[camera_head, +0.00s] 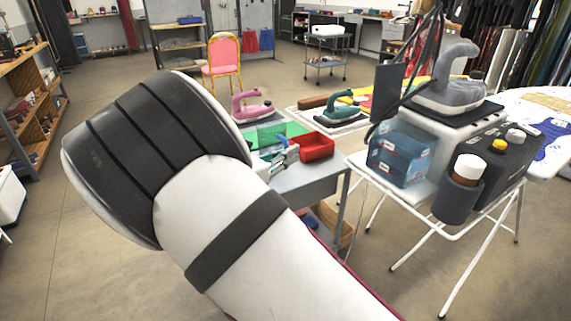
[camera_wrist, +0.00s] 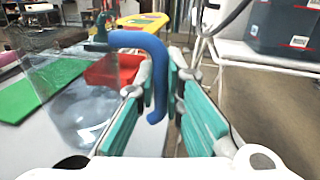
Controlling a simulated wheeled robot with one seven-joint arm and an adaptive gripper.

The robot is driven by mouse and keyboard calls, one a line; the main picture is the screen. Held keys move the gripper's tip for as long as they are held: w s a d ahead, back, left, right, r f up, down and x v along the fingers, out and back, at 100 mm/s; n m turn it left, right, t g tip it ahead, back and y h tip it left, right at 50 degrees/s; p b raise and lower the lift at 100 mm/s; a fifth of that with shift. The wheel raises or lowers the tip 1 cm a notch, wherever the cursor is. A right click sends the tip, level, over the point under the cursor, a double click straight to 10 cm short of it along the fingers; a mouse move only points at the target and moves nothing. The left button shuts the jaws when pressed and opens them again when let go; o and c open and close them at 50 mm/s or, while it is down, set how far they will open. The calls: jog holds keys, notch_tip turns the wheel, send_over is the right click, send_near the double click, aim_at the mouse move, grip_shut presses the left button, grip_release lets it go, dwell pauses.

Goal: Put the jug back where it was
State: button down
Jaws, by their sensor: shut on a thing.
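The jug (camera_wrist: 85,105) is clear, with a blue handle (camera_wrist: 152,60); its body fills the left of the wrist view. My gripper (camera_wrist: 162,82) has its teal-padded fingers closed around the handle. The jug looks close to upright. In the head view my gripper (camera_head: 286,155) is small, beyond my arm, with the blue handle (camera_head: 281,140) over the grey table (camera_head: 305,181). My arm hides part of that table. I cannot tell whether the jug's base touches the tabletop.
A red bin (camera_head: 316,147) and a green mat (camera_head: 290,129) are close to the jug. Pink (camera_head: 247,106) and teal (camera_head: 338,108) irons stand behind. At right, a white stand (camera_head: 430,190) carries a steam station, a grey iron (camera_head: 447,85) and blue boxes (camera_head: 400,155).

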jog(key=shift+w+a+f+b, duration=0.15)
jog(key=shift+w+f+b, duration=0.15)
jog(key=shift+f, duration=0.6)
jog(key=shift+w+a+f+b, duration=0.15)
jog(key=shift+w+f, duration=0.25)
jog(key=shift+f, duration=0.45)
jog(key=shift+f, duration=0.15)
jog(key=c, duration=1.7)
grip_release()
